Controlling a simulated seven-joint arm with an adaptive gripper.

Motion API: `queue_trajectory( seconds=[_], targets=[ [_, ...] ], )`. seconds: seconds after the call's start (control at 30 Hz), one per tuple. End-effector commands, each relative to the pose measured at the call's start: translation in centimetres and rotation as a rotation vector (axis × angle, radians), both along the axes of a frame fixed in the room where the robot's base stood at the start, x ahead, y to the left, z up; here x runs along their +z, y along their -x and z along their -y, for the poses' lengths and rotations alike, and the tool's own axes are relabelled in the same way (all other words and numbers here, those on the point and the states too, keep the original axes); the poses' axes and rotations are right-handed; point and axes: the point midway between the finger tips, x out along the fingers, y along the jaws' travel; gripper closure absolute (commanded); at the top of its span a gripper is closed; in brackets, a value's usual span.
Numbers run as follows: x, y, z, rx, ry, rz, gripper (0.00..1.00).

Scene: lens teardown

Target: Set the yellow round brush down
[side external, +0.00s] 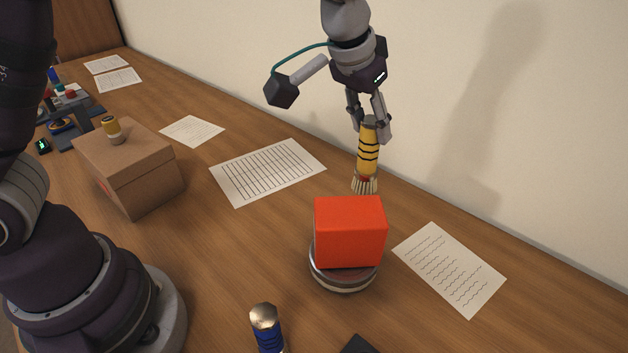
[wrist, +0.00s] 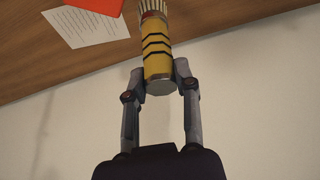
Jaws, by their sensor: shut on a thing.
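The yellow round brush (side external: 368,150) has black bands and pale bristles pointing down. My gripper (side external: 370,128) is shut on the upper part of its handle and holds it roughly upright. In the side view the bristle tips show just above and behind the red block; I cannot tell the exact gap to the table. In the wrist view the brush (wrist: 157,58) sits between the two fingers of my gripper (wrist: 160,85), its flat grey end towards the camera.
A red block (side external: 350,232) sits on a round metal-rimmed thing (side external: 343,279). Printed sheets lie left (side external: 267,172) and right (side external: 450,268). A blue-handled tool (side external: 267,330) is at the front. The wall is close behind.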

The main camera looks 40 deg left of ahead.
Motion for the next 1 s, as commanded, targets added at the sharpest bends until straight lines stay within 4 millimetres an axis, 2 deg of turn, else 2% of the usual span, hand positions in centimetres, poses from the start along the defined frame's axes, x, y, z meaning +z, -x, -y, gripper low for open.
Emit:
queue_trajectory(
  seconds=[0.33, 0.57, 0.8, 0.93, 1.0],
  targets=[
    [2.2, 4.3, -4.8, 0.098, -0.004, -0.017, 1.00],
    [0.5, 4.0, -11.5, 0.341, -0.006, -0.021, 1.00],
    [-1.2, 5.9, -19.2, 0.634, -0.002, -0.021, 1.00],
    [-2.1, 6.7, -21.2, 0.713, -0.001, -0.022, 1.00],
    [-3.7, 6.9, -21.5, 0.724, -0.003, -0.026, 1.00]
  ],
)
